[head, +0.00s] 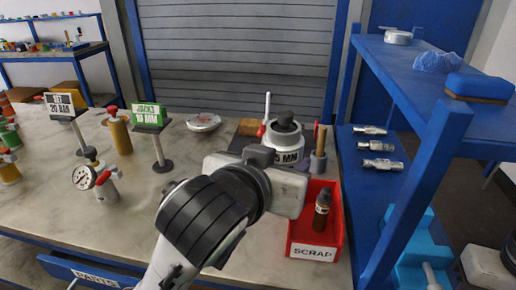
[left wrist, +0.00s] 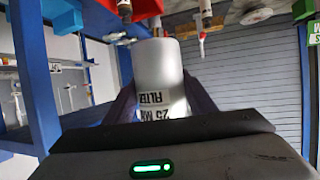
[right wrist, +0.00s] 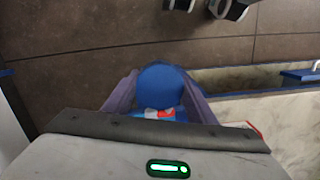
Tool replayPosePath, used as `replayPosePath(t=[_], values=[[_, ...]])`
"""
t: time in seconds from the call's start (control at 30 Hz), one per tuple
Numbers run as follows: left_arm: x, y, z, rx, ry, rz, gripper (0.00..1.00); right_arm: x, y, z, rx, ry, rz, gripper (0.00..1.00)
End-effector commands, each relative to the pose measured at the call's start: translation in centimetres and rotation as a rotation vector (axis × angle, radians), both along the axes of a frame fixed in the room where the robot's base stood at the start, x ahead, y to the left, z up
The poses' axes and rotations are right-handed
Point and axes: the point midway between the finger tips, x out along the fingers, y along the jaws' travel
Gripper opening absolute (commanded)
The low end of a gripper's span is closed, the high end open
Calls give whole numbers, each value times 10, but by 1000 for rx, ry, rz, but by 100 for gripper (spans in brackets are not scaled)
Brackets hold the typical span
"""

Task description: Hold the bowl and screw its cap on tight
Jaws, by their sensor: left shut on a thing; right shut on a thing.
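In the head view my left arm covers the lower part of the bowl. My right gripper (right wrist: 155,95) shows only in the right wrist view, shut on a round blue part (right wrist: 161,86) with a red and white patch. I cannot tell whether this is the cap.
A red SCRAP tray (head: 330,245) holding a dark bottle (head: 322,211) sits at right. A blue shelf (head: 435,68) rises beyond it. The right wrist view shows brown floor (right wrist: 90,45) beside the bench.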

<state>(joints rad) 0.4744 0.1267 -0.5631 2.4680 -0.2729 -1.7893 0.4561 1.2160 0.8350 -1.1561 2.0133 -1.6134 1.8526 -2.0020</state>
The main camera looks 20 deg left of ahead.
Motion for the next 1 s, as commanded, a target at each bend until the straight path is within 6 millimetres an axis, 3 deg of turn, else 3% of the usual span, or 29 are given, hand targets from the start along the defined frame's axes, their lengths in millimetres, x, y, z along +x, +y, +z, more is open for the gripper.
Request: replayPosePath(t=[0.03,0.2,0.5,0.7,1.0], values=[[-3,-18,2,-4,-4,-7,5,0,0,0,0,0,0,30],[-12,-65,2,-4,-2,-5,5,0,0,0,0,0,0,30],[-23,-123,2,-3,-3,-1,5,0,0,0,0,0,0,30],[-25,-134,2,-2,-4,1,5,0,0,0,0,0,0,30],[-25,-134,0,1,0,2,5,0,0,0,0,0,-1,30]])
